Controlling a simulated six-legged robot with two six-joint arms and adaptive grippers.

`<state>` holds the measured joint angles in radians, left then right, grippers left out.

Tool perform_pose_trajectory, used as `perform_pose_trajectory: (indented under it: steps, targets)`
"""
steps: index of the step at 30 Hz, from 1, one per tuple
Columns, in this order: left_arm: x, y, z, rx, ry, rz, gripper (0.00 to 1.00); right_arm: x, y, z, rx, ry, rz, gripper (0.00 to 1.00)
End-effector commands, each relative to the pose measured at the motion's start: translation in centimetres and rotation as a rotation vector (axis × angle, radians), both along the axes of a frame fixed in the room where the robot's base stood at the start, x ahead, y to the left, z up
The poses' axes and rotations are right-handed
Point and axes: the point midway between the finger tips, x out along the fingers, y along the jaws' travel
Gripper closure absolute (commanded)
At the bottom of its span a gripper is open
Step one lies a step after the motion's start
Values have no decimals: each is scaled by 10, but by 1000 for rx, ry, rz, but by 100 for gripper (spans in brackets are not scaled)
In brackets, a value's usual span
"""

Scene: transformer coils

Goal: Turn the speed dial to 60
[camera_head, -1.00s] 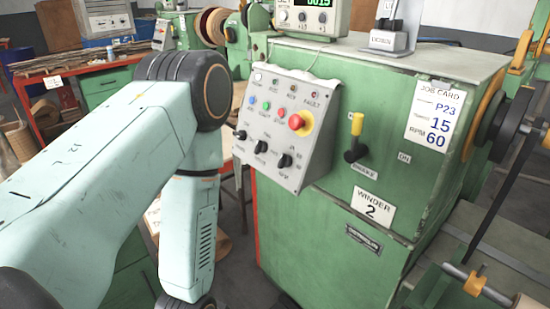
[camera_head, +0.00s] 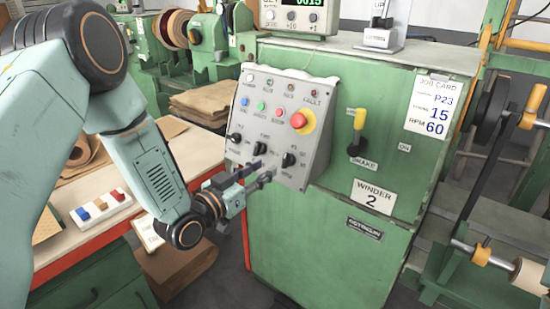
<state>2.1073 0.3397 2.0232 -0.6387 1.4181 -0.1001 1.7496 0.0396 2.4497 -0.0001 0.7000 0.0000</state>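The grey control panel (camera_head: 275,125) on the green winder cabinet carries three black knobs in a row. The rightmost knob (camera_head: 289,160), with small numbers around it and a label below, looks like the speed dial; its exact pointer setting is too small to read. My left gripper (camera_head: 259,173) is just below and left of this knob, in front of the panel's lower edge. Its two dark fingers are spread apart, with nothing seen between them. The job card (camera_head: 431,106) reads P23, turns 15, RPM 60. My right gripper is out of view.
A red emergency button (camera_head: 299,120) stands out above the knobs. A yellow-handled brake lever (camera_head: 358,132) is to the panel's right. A counter (camera_head: 300,16) sits on top. A workbench (camera_head: 100,226) with coloured blocks lies at left, under my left arm.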

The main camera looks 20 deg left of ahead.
Motion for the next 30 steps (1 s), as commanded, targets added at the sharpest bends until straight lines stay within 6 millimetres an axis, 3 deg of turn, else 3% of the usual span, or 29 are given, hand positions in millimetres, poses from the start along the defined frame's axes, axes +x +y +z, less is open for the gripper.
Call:
perform_pose_trajectory:
  steps: [15, 28, 30]
  targets:
    - [63, -27, 0, 3, -6, -3, 67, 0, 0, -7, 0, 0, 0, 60]
    - [72, -27, 1, 1, -4, -1, 67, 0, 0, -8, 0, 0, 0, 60]
    - [72, -27, 1, 1, -4, -1, 72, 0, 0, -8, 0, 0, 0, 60]
